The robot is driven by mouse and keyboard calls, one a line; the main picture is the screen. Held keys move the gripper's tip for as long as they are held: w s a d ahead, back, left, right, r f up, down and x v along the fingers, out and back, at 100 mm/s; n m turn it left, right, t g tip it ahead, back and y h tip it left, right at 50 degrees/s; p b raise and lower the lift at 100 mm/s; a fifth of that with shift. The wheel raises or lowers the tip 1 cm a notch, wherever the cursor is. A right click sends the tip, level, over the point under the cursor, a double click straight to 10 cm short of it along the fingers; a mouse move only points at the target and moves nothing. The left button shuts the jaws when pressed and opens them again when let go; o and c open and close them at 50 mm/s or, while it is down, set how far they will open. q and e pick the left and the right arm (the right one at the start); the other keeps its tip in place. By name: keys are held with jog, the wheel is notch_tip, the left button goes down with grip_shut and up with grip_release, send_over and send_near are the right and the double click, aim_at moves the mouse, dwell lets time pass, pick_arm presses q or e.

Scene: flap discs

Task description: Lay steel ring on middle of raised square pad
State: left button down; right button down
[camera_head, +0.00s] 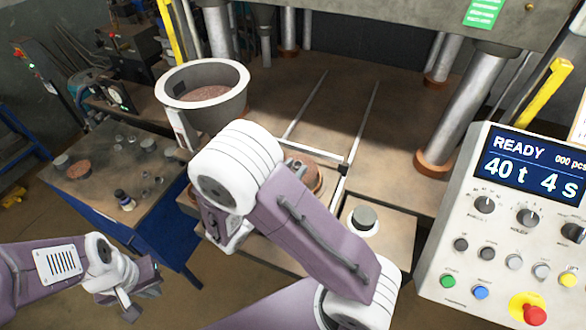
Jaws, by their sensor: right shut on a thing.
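My right arm reaches over the bench, and its gripper (225,238) hangs at the bench's left front, mostly hidden by my own wrist. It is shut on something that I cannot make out. No steel ring can be clearly told in this view. A square plate (398,246) with dark sides, perhaps the raised square pad, lies right of my right forearm; a grey cylinder on a white round base (364,222) stands on it. A brown round piece (312,172) shows partly behind my right arm. My left gripper (134,302) is low at the left, empty as far as I see.
A grey metal pot (203,80) with brown grains stands behind my right wrist. A side table (97,195) with small weights and jars is at the left. Two rails (355,130) run back between steel columns (465,105). A control panel (510,235) fills the right side.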

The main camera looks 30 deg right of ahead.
jog(key=c, duration=1)
grip_release()
jog(key=shift+o, duration=0.2)
jog(key=shift+s+a, duration=0.15)
jog(key=shift+a, duration=0.2)
jog(key=b+v, duration=0.2)
jog(key=v, duration=0.6)
jog(key=shift+s+a, duration=0.1)
jog(key=shift+a, duration=0.1)
